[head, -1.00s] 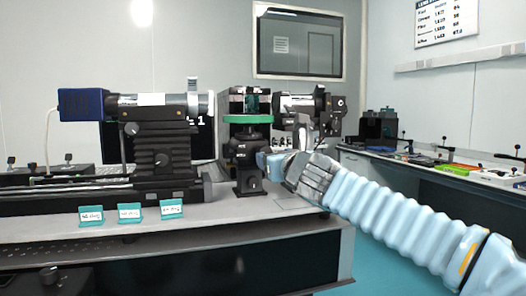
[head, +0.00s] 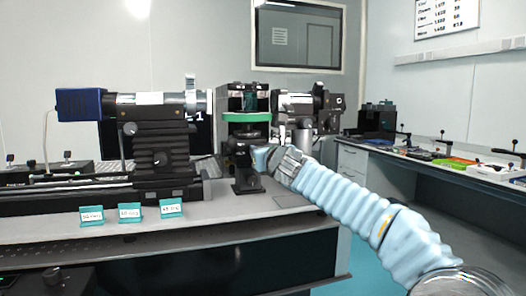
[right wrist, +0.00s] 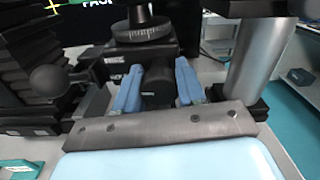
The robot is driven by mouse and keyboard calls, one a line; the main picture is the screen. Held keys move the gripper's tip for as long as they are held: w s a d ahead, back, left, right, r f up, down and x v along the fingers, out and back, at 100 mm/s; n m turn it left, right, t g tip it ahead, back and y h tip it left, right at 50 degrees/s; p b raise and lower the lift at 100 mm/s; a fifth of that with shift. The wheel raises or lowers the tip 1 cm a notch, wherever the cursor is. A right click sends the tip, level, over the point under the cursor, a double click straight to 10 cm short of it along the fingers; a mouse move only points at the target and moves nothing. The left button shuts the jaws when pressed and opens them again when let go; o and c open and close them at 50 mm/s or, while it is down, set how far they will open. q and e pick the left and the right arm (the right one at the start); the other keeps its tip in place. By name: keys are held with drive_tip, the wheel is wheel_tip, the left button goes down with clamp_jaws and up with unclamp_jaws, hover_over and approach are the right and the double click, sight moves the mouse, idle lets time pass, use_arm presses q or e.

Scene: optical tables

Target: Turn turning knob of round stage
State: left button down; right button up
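The round stage has a green ring (head: 246,117) above a black post and base (head: 246,182) on the optical table (head: 110,243). In the right wrist view its graduated dial (right wrist: 140,31) shows at the top. A black turning knob (right wrist: 157,88) points toward the camera below the dial. My right gripper (head: 260,158) is at the right side of the stage post in the head view. In the wrist view its blue fingers (right wrist: 158,80) stand open on either side of the knob, with some gap visible on the right. My left gripper is not in view.
A black stage block with round knobs (head: 159,145) and a blue-ended tube (head: 82,104) stand left. A silver post (right wrist: 262,62) rises close to the right finger. Small teal label cards (head: 130,212) line the table front. A side bench (head: 440,168) holds parts at right.

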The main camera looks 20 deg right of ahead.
drive_tip(key=c, duration=0.5)
drive_tip(key=shift+c, duration=0.2)
